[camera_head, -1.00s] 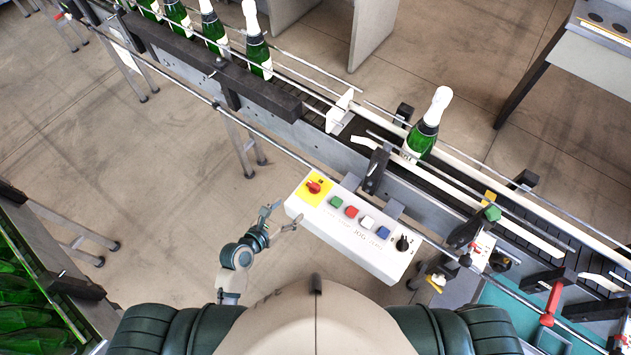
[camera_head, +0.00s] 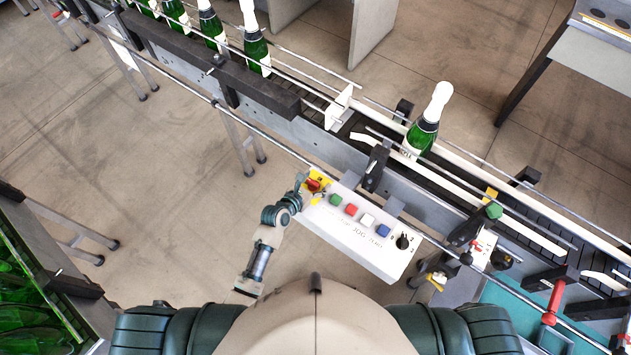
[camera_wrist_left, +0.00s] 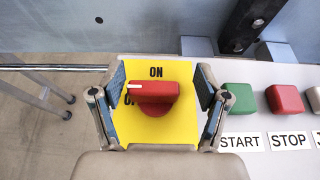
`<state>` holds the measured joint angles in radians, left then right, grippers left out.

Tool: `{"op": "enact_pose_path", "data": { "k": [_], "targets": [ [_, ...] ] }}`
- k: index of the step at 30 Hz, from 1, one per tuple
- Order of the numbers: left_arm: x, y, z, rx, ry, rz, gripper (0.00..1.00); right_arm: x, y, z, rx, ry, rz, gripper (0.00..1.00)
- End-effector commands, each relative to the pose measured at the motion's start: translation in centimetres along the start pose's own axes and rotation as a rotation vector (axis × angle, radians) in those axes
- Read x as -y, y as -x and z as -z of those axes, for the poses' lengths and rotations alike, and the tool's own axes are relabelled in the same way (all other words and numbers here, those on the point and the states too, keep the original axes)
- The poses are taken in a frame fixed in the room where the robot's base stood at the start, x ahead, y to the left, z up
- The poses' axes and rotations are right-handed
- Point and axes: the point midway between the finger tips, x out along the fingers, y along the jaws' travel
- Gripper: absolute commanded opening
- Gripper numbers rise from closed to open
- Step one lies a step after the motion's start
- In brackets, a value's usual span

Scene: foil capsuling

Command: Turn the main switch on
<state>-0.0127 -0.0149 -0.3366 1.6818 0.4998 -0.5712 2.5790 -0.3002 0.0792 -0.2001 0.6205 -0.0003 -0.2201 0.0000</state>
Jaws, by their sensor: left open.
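The main switch (camera_wrist_left: 155,92) is a red rotary knob on a yellow plate (camera_wrist_left: 170,128). In the left wrist view its handle lies across the plate, with its white mark toward the left. "ON" is printed above it, and another label to its left is partly hidden. My left gripper (camera_wrist_left: 160,98) is open, with one finger on each side of the knob and visible gaps between. In the head view the left gripper (camera_head: 312,189) covers part of the switch (camera_head: 314,184) at the left end of the white control box (camera_head: 340,236). My right gripper is not in view.
Green, red, white and blue buttons and a black knob (camera_head: 402,242) sit along the box, right of the switch. The conveyor (camera_head: 290,130) runs behind it, carrying a bottle (camera_head: 424,130). Open floor lies left of my left arm.

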Motion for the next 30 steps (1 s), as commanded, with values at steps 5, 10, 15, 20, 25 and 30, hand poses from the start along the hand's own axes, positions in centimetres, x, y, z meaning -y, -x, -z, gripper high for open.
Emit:
{"op": "enact_pose_path", "data": {
  "k": [5,10,15,20,25,30],
  "targets": [
    [-0.25,0.17,0.06,0.001,0.001,0.0,0.75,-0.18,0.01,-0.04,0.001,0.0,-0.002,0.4],
    [-0.18,0.11,0.04,0.001,0.0,-0.001,0.35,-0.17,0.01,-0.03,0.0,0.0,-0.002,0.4],
    [-0.18,0.04,0.0,0.0,-0.002,-0.004,0.14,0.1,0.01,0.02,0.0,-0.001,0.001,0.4],
    [-0.23,0.03,-0.02,0.001,-0.008,0.005,0.14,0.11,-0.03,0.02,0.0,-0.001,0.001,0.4],
    [-0.21,-0.03,-0.06,0.002,-0.025,0.051,0.14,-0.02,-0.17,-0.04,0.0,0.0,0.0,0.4],
    [-0.25,-0.05,-0.1,0.002,-0.066,0.145,0.14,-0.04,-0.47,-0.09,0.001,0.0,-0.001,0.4]
  ]
}}
